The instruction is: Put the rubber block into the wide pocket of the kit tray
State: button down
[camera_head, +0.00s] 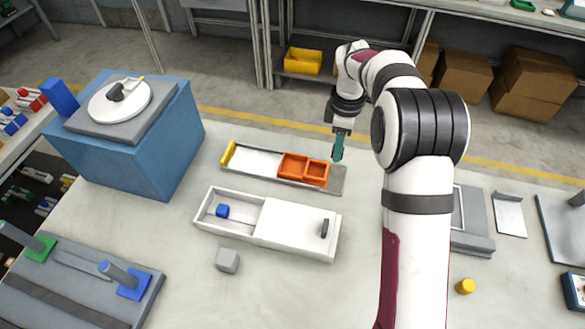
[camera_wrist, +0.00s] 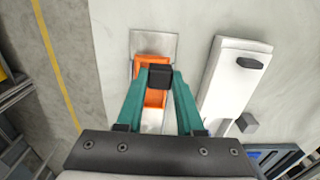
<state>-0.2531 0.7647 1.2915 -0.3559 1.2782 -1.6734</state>
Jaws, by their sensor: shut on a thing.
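My gripper (camera_head: 337,157) has teal fingers and points down near the right end of the orange kit tray (camera_head: 280,166). In the wrist view my gripper (camera_wrist: 160,80) is shut on a small black block, the rubber block (camera_wrist: 160,77), at its fingertips. The block appears over the orange tray (camera_wrist: 137,68) and hides part of it; its height above the tray is hard to tell. In the head view the block cannot be made out. The tray has a larger pocket (camera_head: 293,167) on the left and a smaller pocket (camera_head: 317,173) on the right.
The tray sits in a long pale track with a yellow end (camera_head: 228,153) and a grey plate (camera_head: 337,179). A grey cube (camera_head: 227,260) lies nearer.

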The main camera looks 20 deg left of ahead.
send_over(294, 168)
notch_tip(294, 168, down, 7)
jog(key=shift+s+f, duration=0.1)
jog(key=shift+f, duration=1.9)
jog(key=c, duration=0.8)
grip_release()
jog(key=shift+f, duration=0.15)
